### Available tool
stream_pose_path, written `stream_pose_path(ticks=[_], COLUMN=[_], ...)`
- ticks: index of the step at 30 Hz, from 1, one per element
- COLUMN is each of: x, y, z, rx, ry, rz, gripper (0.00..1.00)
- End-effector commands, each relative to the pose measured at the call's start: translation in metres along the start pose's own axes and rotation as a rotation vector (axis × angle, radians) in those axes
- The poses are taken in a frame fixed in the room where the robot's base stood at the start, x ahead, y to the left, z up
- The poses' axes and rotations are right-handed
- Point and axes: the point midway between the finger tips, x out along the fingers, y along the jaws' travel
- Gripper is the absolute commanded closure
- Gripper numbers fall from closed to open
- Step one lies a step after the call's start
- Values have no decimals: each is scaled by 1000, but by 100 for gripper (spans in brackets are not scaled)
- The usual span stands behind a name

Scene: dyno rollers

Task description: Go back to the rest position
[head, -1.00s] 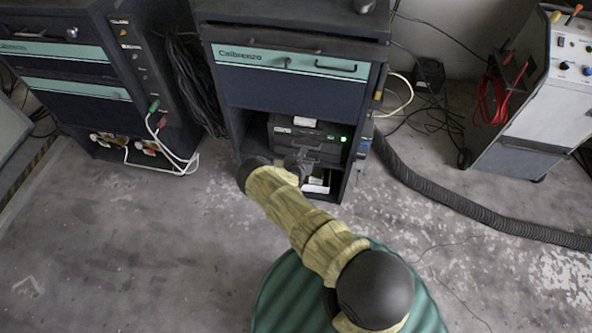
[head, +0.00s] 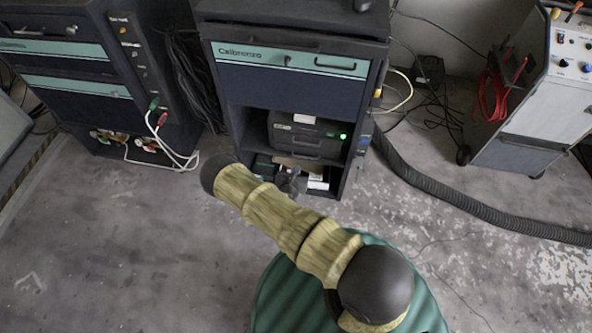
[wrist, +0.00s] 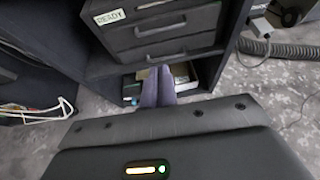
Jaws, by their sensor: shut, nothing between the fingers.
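My gripper (wrist: 157,86) shows in the wrist view with its two fingers together and nothing between them. It points at the lower part of the dark cabinet (head: 240,150), in front of the bottom shelf. In the head view my arm reaches from the green base towards the cabinet, and the gripper is a small, mostly hidden grey shape (head: 293,184) by the bottom shelf.
A black unit (head: 305,138) with a green light sits on the cabinet's middle shelf. Small boxes (wrist: 182,75) lie on the bottom shelf. A ribbed hose (head: 440,200) runs along the floor at right. A grey wheeled machine (head: 530,110) stands beyond it. Floor at left is clear.

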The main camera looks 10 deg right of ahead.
Motion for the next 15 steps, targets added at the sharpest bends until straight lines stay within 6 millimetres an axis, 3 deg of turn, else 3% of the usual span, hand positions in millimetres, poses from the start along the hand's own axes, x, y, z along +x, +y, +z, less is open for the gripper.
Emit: stream_pose_path(ticks=[15], x=[1], y=[-2], z=[3], rx=[10], ry=[-3], rz=[-12], gripper=[100])
